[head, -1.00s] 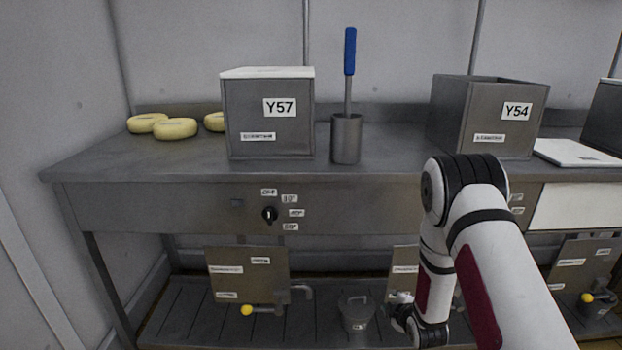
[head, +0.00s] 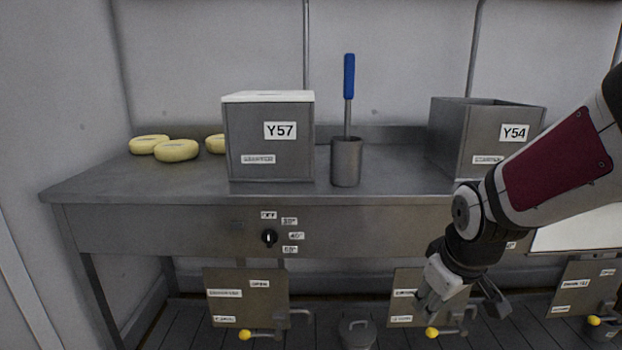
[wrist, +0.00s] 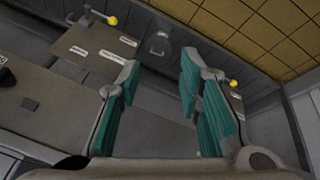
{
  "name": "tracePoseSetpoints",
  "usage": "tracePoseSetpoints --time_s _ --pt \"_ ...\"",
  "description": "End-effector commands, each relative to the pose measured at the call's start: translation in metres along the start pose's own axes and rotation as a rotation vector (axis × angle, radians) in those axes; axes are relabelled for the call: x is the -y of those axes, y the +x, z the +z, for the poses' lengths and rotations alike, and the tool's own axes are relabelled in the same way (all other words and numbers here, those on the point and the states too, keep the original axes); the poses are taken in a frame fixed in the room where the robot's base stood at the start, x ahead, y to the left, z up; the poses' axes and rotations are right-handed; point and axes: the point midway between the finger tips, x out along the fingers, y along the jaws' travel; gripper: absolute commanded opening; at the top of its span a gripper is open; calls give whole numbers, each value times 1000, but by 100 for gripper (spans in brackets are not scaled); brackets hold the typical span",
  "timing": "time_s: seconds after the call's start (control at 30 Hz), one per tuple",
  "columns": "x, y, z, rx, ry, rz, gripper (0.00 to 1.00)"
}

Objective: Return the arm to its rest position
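My arm comes in from the right in the head view and bends down in front of the metal counter. My gripper (head: 462,300) hangs low before the counter's lower front, near a metal panel with a yellow-knobbed handle. In the wrist view the two teal finger pads of my gripper (wrist: 160,95) stand well apart, with nothing between them. Part of the box marked Y54 (head: 452,125) is hidden behind my arm.
The counter (head: 150,190) holds a lidded box marked Y57 (head: 270,145), a metal cup (head: 345,165) with a blue-handled tool (head: 349,75), and pale yellow cheese rounds (head: 177,150). A dial (head: 269,238) is on its front. A bucket (head: 357,333) stands below.

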Motion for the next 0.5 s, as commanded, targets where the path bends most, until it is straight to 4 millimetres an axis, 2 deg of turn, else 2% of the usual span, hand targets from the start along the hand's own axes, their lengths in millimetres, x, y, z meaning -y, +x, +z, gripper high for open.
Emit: tracePoseSetpoints --time_s 0.03,0.2,0.4,0.5 --pt "7 -20 12 15 36 -10 33" --pt "37 -73 60 101 169 -55 33" --pt "74 -123 122 209 311 -94 33" --pt "89 -140 148 253 364 -106 33"
